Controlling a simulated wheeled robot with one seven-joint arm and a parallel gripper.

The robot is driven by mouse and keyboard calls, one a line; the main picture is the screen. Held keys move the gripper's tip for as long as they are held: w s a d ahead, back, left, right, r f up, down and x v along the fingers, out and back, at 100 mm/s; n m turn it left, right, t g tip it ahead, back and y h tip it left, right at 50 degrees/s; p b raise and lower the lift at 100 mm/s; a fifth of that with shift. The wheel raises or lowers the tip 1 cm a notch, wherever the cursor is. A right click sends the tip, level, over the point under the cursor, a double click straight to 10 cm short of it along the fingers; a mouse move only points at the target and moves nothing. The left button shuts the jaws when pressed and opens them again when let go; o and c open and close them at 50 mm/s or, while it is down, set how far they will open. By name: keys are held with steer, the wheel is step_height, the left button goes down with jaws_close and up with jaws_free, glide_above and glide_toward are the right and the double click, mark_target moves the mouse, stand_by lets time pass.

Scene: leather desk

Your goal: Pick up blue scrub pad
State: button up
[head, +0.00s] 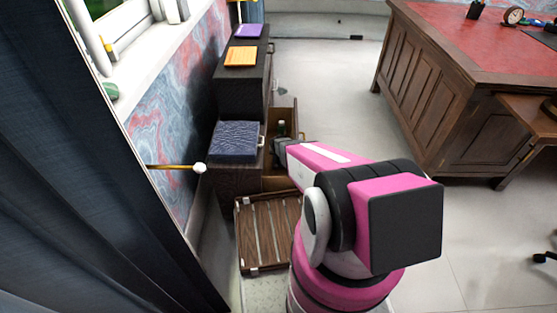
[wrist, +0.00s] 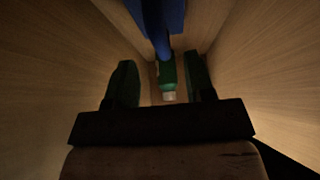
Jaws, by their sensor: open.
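A blue object (wrist: 160,18) is at the top of the wrist view, inside a wooden drawer; it may be the blue scrub pad, but its shape is partly cut off and dark. A green bottle-like thing with a pale end (wrist: 168,80) lies just below it in the picture, between the fingers and beyond them. My gripper (wrist: 161,80) is open, its two dark green fingers apart with nothing clearly held. In the head view my gripper (head: 281,147) is at the open drawer (head: 290,106), mostly hidden by my arm. No blue pad can be made out there.
The drawer's wooden walls (wrist: 50,80) stand close on both sides of the fingers. A dark cabinet (head: 240,95) bears orange (head: 240,56) and purple (head: 248,31) flat items. A blue-grey cushion-like block (head: 235,140) is beside the drawer. A slatted wooden piece (head: 265,235) is below.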

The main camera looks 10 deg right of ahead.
steer(key=x, duration=0.5)
steer(key=shift+w+a+f, duration=0.1)
steer(key=shift+f, duration=0.05)
jaws_close()
